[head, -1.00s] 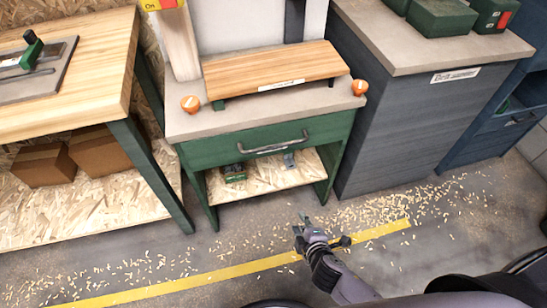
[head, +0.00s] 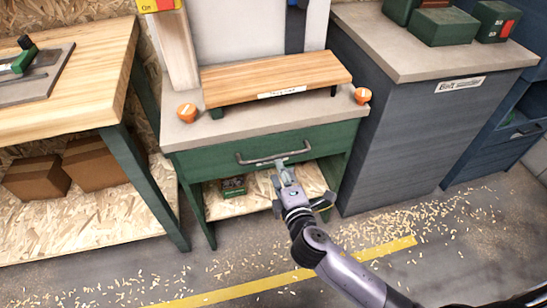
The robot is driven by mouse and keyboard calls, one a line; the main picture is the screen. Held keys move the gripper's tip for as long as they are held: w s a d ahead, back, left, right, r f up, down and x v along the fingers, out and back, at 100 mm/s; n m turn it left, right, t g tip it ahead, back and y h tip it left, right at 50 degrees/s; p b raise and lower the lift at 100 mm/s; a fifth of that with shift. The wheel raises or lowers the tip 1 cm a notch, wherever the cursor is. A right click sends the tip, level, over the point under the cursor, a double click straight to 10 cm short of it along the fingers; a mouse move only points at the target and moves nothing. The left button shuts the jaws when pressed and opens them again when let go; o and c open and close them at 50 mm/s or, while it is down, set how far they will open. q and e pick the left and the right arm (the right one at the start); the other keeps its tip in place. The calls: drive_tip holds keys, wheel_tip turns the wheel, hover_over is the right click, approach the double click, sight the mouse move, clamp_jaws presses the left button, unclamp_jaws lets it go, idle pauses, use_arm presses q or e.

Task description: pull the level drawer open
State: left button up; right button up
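The green drawer (head: 215,157) sits under the grey top of the machine stand in the middle of the head view. It looks closed, its front flush with the stand. My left gripper is not in view.
An open shelf (head: 222,207) with a small green box (head: 233,187) lies below the drawer. A wooden workbench (head: 75,95) stands to the left and a grey cabinet (head: 415,135) to the right. The floor in front is open, with wood shavings.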

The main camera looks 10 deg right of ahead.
sight(274, 156)
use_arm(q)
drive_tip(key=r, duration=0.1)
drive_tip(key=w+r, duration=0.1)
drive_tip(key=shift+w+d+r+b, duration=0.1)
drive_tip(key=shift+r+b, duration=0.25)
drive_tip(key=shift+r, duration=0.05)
use_arm(e)
drive_tip(key=w, duration=0.2)
drive_tip(key=w+f, duration=0.1)
drive_tip(key=w, duration=0.4)
drive_tip(key=shift+w+a+f, duration=0.15)
drive_tip(key=shift+a+f, duration=0.05)
drive_tip(key=shift+f, duration=0.05)
drive_tip(key=shift+c, duration=0.2)
clamp_jaws()
